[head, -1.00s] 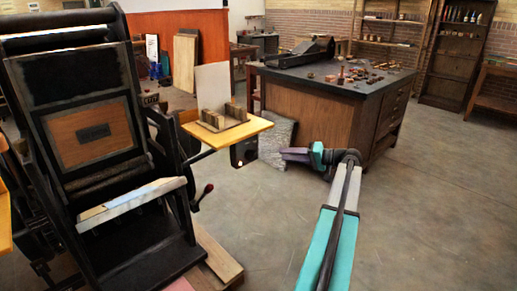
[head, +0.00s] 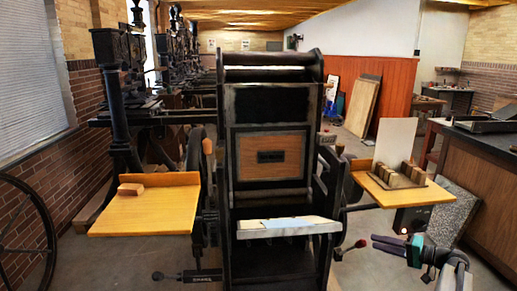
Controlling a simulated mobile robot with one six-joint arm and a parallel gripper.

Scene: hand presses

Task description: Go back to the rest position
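My gripper (head: 376,243) is at the lower right of the head view, on my arm that comes up from the bottom edge. Its two dark fingers point left and show as separate prongs with a gap, with nothing between them. It is in front of and below the right yellow side board (head: 405,203), near the red-knobbed lever, and appears apart from both. The black hand press (head: 270,110) stands upright in the centre, with a wooden panel and a pale strip (head: 285,227) across its front.
The right board carries wooden blocks (head: 403,175) and a white upright card (head: 394,143). The left yellow board (head: 145,215) holds a small wooden block (head: 130,189). A dark-topped cabinet (head: 480,185) stands at the right.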

